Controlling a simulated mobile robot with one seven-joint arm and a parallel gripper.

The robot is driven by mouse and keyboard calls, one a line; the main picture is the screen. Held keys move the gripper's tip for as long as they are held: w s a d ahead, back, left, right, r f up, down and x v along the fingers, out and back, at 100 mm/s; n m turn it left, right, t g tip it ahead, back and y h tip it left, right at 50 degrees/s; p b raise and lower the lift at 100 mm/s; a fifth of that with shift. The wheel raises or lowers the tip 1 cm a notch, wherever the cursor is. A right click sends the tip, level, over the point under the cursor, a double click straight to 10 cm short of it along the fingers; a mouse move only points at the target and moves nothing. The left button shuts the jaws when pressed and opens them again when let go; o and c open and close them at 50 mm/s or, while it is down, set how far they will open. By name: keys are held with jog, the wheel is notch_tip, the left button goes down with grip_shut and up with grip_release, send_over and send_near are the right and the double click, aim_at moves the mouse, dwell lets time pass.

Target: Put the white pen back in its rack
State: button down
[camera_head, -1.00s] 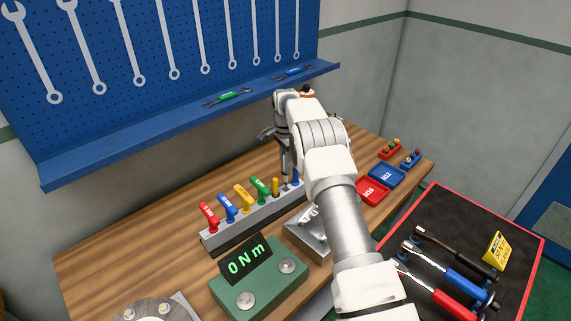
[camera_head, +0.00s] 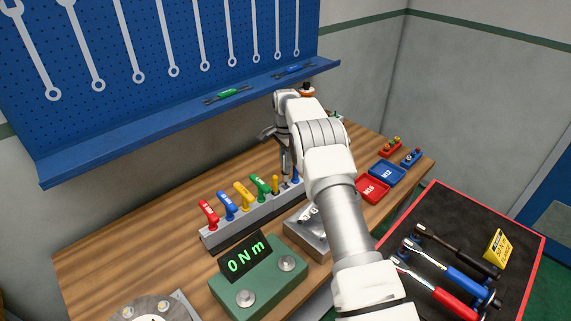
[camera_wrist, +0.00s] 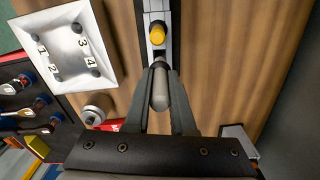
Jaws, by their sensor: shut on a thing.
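The white pen (camera_wrist: 160,92) shows in the wrist view as a light grey, round-ended stick between the two fingers of my gripper (camera_wrist: 161,72). My gripper is shut on it. The grey rack (camera_head: 240,222) is a long bar on the wooden bench. The rack also shows at the top of the wrist view (camera_wrist: 148,8), and the held pen is near its slots. A yellow pen (camera_wrist: 157,34) stands in the rack just beyond the held pen; it also shows in the head view (camera_head: 275,184). In the head view my gripper (camera_head: 287,168) is over the rack's far end, and my arm hides part of it. I cannot tell whether the pen touches the rack.
Several coloured-handled tools, with a red one (camera_head: 208,213) at the near end, stand in the rack. A metal numbered tray (camera_wrist: 72,45), a green torque tester (camera_head: 258,285), and red (camera_head: 372,190) and blue (camera_head: 387,173) bins are nearby.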

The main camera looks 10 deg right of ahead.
aim_at(285, 181)
jog(key=shift+f+b, duration=2.1)
jog(key=shift+f, duration=1.2)
dwell(1.4)
jog(key=shift+s+f+b, duration=0.15)
jog(key=shift+f+b, duration=0.1)
jog(key=shift+b, duration=0.05)
dwell(0.8)
jog(key=c, duration=0.7)
grip_release()
jog(key=shift+r, duration=0.1)
notch_tip(285, 181, up, 17)
jog(key=shift+r+p, duration=0.2)
jog(key=shift+p, duration=0.25)
